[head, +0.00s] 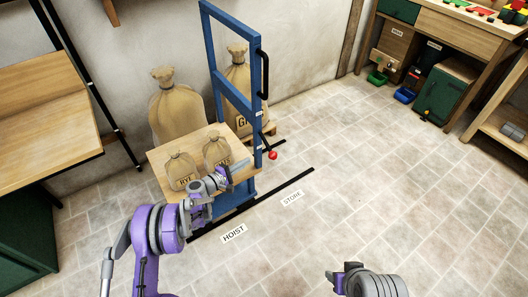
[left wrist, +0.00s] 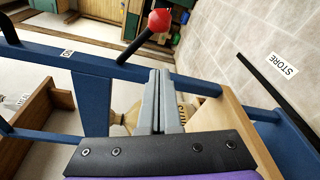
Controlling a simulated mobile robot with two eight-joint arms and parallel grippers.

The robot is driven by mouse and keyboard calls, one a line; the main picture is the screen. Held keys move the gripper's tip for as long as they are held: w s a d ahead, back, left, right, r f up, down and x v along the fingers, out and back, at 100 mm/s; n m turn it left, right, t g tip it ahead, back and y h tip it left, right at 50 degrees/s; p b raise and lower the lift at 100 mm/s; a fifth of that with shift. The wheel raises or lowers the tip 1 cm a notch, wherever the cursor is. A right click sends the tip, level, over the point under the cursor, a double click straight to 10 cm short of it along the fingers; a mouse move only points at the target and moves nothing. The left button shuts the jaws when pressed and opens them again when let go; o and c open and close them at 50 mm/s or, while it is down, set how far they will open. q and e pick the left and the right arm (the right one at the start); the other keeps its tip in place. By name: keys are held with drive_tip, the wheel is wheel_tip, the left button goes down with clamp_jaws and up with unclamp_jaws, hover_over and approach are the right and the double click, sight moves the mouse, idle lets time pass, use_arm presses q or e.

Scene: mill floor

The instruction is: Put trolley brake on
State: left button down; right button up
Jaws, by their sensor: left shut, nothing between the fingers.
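The trolley has a blue upright frame (head: 215,62) and a wooden deck (head: 165,157). Its brake lever (head: 265,141) is black with a red ball knob (head: 272,155), sticking out low on the upright's right side. In the left wrist view the red knob (left wrist: 160,20) and black lever (left wrist: 135,47) stand just beyond the fingertips. A small label (left wrist: 67,53), apparently ON, is on the blue rail. My left gripper (head: 242,165) is shut and empty over the deck, left of the knob and apart from it. My right gripper (head: 343,278) is at the bottom edge, its fingers unclear.
Two small sacks (head: 181,172) sit on the deck, one marked RYE. Larger sacks (head: 178,108) stand by the wall behind. Black floor lines with HOIST (head: 233,233) and STORE (head: 292,198) labels lie in front. The floor to the right is clear, up to a workbench (head: 460,25).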

sight(267, 145)
use_arm(q)
drive_tip(key=shift+w+a+f+n, duration=0.15)
drive_tip(key=shift+w+f, duration=0.05)
drive_tip(key=shift+f, duration=0.15)
drive_tip(key=shift+w+a+f+n, duration=0.1)
drive_tip(key=shift+w+f+n, duration=0.1)
drive_tip(key=shift+f, duration=0.15)
drive_tip(key=w+d+b, duration=0.1)
drive_tip(key=w+d, duration=0.3)
drive_tip(key=d, duration=0.4)
drive_tip(key=shift+d+r, duration=0.3)
drive_tip(key=shift+r, duration=0.1)
drive_tip(key=shift+s+d+r+n, duration=0.15)
drive_tip(key=shift+r+n, duration=0.1)
